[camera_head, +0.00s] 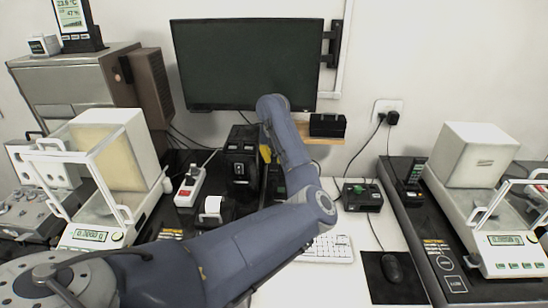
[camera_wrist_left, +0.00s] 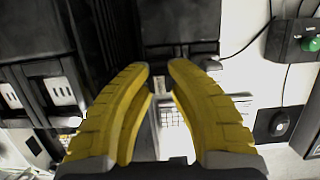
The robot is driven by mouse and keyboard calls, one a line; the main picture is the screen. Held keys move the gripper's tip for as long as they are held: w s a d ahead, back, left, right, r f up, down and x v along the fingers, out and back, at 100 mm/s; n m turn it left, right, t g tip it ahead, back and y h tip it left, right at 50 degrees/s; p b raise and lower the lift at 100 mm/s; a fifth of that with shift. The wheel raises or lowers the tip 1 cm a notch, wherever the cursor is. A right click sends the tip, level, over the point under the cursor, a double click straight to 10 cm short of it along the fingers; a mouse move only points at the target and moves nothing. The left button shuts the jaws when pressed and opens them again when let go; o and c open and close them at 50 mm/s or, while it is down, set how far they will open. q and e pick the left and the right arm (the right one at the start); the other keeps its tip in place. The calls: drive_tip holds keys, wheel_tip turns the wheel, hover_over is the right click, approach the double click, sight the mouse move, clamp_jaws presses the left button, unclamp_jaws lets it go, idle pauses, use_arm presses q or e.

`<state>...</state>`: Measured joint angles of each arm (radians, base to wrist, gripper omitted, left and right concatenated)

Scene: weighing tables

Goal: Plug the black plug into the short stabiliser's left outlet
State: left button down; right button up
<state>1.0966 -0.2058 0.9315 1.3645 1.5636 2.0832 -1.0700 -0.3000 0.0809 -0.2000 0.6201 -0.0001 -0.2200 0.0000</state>
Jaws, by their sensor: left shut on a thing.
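My left gripper reaches over the desk in the head view, where only a bit of its yellow finger (camera_head: 265,153) shows beside my arm. In the left wrist view its two yellow fingers (camera_wrist_left: 162,72) are closed in on a small dark piece with a pale face (camera_wrist_left: 160,87), which looks like the black plug; its outline is unclear. A black box (camera_head: 242,148), perhaps the short stabiliser, stands just left of the gripper. In the left wrist view, a black unit with pale outlet faces (camera_wrist_left: 60,92) lies left of the fingers, apart from them. My right gripper is not in view.
A white power strip (camera_head: 189,187) with a red switch lies left of the black box. A black box with a green button (camera_head: 362,195), a keyboard (camera_head: 326,249) and a mouse (camera_head: 393,268) are at right. A monitor (camera_head: 246,62) hangs behind. Glass-doored balances stand at both sides.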

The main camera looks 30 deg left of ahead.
use_arm(q)
drive_tip(key=shift+f, duration=0.65)
idle(0.4)
drive_tip(key=c, duration=0.6)
unclamp_jaws()
drive_tip(key=shift+v, duration=3.75)
